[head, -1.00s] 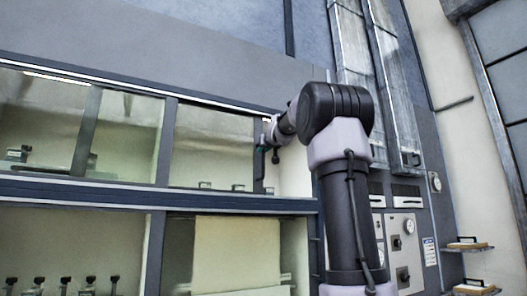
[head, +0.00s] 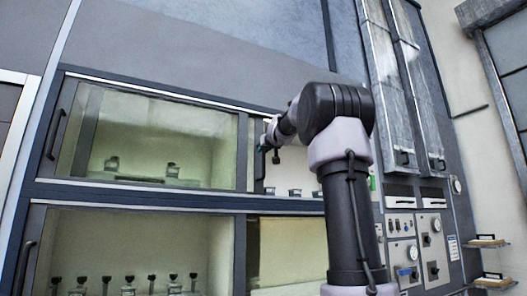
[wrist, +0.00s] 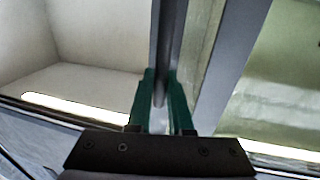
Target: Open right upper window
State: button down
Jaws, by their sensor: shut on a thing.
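The right upper window (head: 258,155) is a sliding glass pane with a dark frame, lying mostly behind the left upper window (head: 160,140). Its right-hand frame edge shows just right of the middle post. To the right of this edge the upper opening (head: 295,172) is uncovered, partly hidden by my arm. My gripper (head: 271,148) is at that edge. In the wrist view, the green fingers of my gripper (wrist: 160,100) are closed around the dark vertical handle bar (wrist: 168,45). The bright open interior (wrist: 85,60) shows beside it.
Lower windows (head: 130,250) sit below, with several small clamps (head: 128,285) inside. The left upper window has its own handle (head: 57,135) at far left. A control panel (head: 415,250) and wall shelves (head: 490,240) are on the right.

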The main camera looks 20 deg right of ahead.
jog(key=shift+a, duration=0.25)
jog(key=c, duration=0.8)
grip_release()
jog(key=shift+c, duration=0.2)
jog(key=s+a, duration=0.1)
jog(key=s, duration=0.9)
jog(key=shift+s+a, duration=0.35)
jog(key=s+a+f+g+y, duration=0.1)
jog(key=s+a+f+g, duration=0.2)
jog(key=f, duration=1.1)
jog(key=s+a+f+m+g+y, duration=0.1)
jog(key=s+a+f+g, duration=0.3)
jog(key=s+a+f, duration=0.4)
jog(key=s+a+f+m+g+y, duration=0.1)
jog(key=s+a+f, duration=0.5)
jog(key=s+f, duration=0.9)
notch_tip(320, 180, down, 5)
jog(key=g+y, duration=0.1)
jog(key=g, duration=0.1)
jog(key=shift+g+y, duration=0.4)
